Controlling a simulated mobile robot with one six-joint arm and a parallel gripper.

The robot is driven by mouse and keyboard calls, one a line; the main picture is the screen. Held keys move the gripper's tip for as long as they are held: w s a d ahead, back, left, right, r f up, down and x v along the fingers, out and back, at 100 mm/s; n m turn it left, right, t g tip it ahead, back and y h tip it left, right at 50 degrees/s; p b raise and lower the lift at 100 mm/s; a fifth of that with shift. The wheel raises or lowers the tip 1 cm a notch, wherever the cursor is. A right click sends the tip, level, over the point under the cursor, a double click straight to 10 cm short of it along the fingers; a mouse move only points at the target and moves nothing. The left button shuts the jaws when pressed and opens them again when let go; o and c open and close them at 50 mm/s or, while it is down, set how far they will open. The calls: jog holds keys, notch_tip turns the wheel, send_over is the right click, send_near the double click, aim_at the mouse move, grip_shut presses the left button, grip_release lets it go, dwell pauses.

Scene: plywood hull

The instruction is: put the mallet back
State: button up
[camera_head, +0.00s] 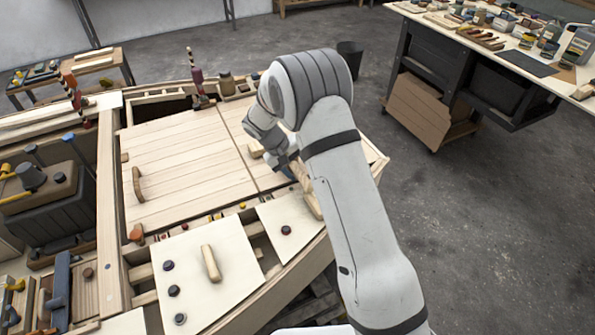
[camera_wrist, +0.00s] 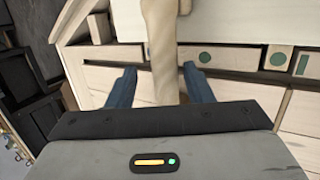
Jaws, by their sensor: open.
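My gripper (camera_wrist: 161,84) is open, with its two blue fingers apart, one on each side of a pale wooden bar (camera_wrist: 163,38). The bar looks like a handle, perhaps the mallet's. It runs up out of the top of the wrist view, so I cannot see a mallet head there. I cannot tell whether the fingers touch it. In the head view my gripper (camera_head: 291,172) is low over the right part of the plywood hull, partly hidden by my arm. A pale wooden piece (camera_head: 308,192) shows beside it, and a small wooden block (camera_head: 256,150) lies to its left.
The hull deck has plank panels (camera_head: 185,165), a light panel with a wooden handle (camera_head: 210,263) and dark knobs. A cluttered workbench (camera_head: 520,60) stands at the upper right, and a dark bin (camera_head: 350,58) behind my arm. The grey floor (camera_head: 480,220) on the right is clear.

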jog(key=b+v, duration=0.1)
jog(key=v, duration=1)
jog(key=s+d+r+m+y, duration=0.1)
jog(key=s+d+r+y, duration=0.1)
jog(key=s+d+r, duration=0.45)
jog(key=s+d+r+m+t+y, duration=0.1)
jog(key=s+d, duration=0.4)
jog(key=s, duration=0.7)
jog(key=s+d+r+m+t+y, duration=0.1)
jog(key=s+d, duration=0.4)
jog(key=s, duration=0.7)
notch_tip(320, 180, up, 2)
jog(key=shift+s+r+m+y, duration=0.2)
jog(key=shift+s+m+y, duration=0.3)
jog(key=shift+y, duration=0.4)
jog(key=shift+w, duration=0.2)
